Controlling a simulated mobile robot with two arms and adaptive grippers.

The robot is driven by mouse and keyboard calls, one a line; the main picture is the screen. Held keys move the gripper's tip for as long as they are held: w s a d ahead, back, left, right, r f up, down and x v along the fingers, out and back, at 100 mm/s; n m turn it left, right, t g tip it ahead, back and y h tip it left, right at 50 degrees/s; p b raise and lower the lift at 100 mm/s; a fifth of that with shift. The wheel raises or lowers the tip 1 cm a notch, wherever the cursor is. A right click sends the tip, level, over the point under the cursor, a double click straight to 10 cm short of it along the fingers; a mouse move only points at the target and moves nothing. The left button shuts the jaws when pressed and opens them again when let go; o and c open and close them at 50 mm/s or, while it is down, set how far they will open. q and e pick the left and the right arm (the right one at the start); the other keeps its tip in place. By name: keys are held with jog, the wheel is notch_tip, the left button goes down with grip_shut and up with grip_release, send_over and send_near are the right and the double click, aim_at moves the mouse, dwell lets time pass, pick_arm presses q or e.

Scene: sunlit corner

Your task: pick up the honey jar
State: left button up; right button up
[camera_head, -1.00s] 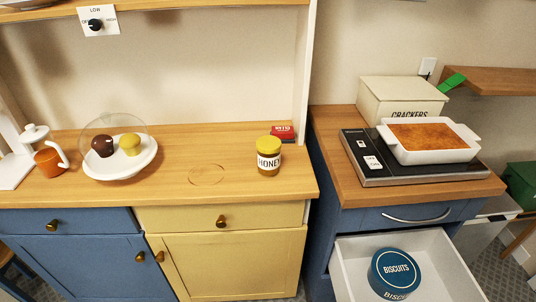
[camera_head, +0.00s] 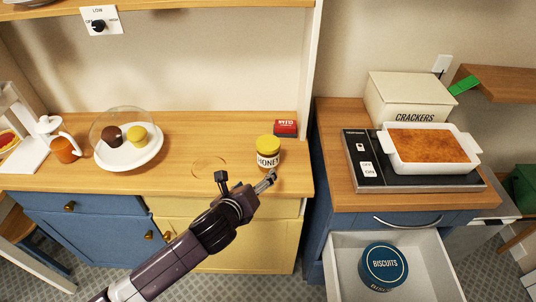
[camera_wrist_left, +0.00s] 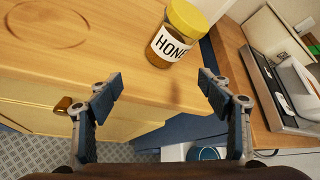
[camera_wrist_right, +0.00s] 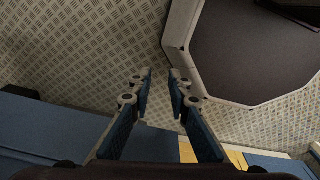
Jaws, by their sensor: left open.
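The honey jar (camera_head: 268,152) stands upright on the wooden counter near its right end, with a yellow lid and a white HONEY label. In the left wrist view the jar (camera_wrist_left: 175,35) is at the top, beyond the fingertips and between their lines. My left gripper (camera_head: 266,182) is open and empty, at the counter's front edge just in front of the jar. Its two fingers (camera_wrist_left: 160,85) stand wide apart. My right gripper (camera_wrist_right: 160,78) shows only in its wrist view, with a narrow gap between its fingers and nothing in it, above the patterned floor.
A white cake plate (camera_head: 150,154) under a clear dome and an orange mug (camera_head: 66,151) stand to the left. Right of the counter, an open drawer (camera_head: 440,275) holds a biscuits tin (camera_head: 384,266).

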aim_at(264, 157)
pick_arm(q)
jog(key=w+m, duration=0.1)
jog(key=m, duration=0.1)
jog(key=w+r+m, duration=0.1)
jog(key=w+m, duration=0.1)
jog(key=m, duration=0.1)
jog(key=w+d+m+t, duration=0.1)
jog(key=w+m, duration=0.1)
jog(key=shift+r+h, duration=0.35)
jog(key=shift+h, duration=0.05)
jog(key=shift+w+d+f+m, duration=0.2)
jog(key=shift+w, duration=0.3)
jog(key=shift+w+d+f+m, duration=0.15)
jog(key=shift+w+d+m, duration=0.05)
jog(key=shift+w, duration=0.3)
jog(key=shift+w+d+f+p, duration=0.1)
jog(key=shift+w+d+p, duration=0.1)
jog(key=shift+w, duration=0.2)
jog(key=shift+w+d+p, duration=0.1)
jog(key=shift+w+p, duration=0.05)
jog(key=shift+w, duration=0.25)
jog(key=shift+x, duration=1.85)
jog(key=c, duration=1.5)
jog(key=shift+c, duration=0.3)
jog(key=shift+w+r, duration=0.1)
jog(key=shift+r, duration=0.15)
